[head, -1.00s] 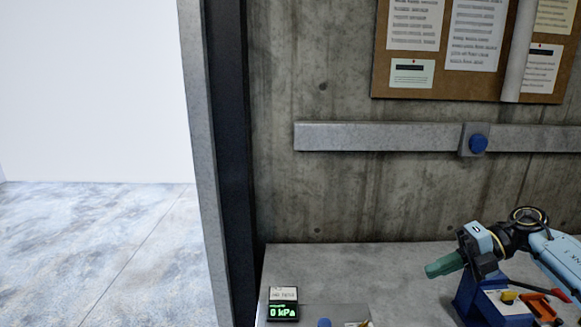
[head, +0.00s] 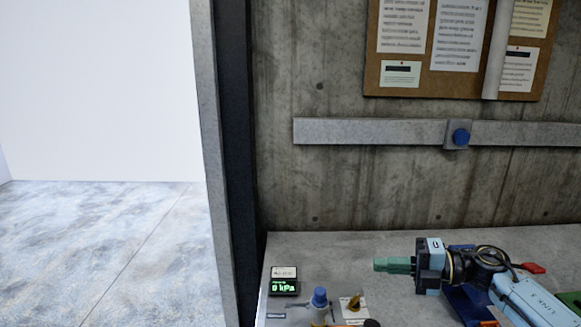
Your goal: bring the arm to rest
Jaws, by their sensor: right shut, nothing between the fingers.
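My right arm comes in from the lower right in the head view. Its gripper (head: 394,265) has green fingers that are shut with nothing between them. It points left, above the grey bench top (head: 335,262), and touches nothing that I can see. My left gripper is not in view.
A blue bin (head: 462,300) and a red piece (head: 532,268) lie near my arm. Open floor (head: 100,250) lies left.

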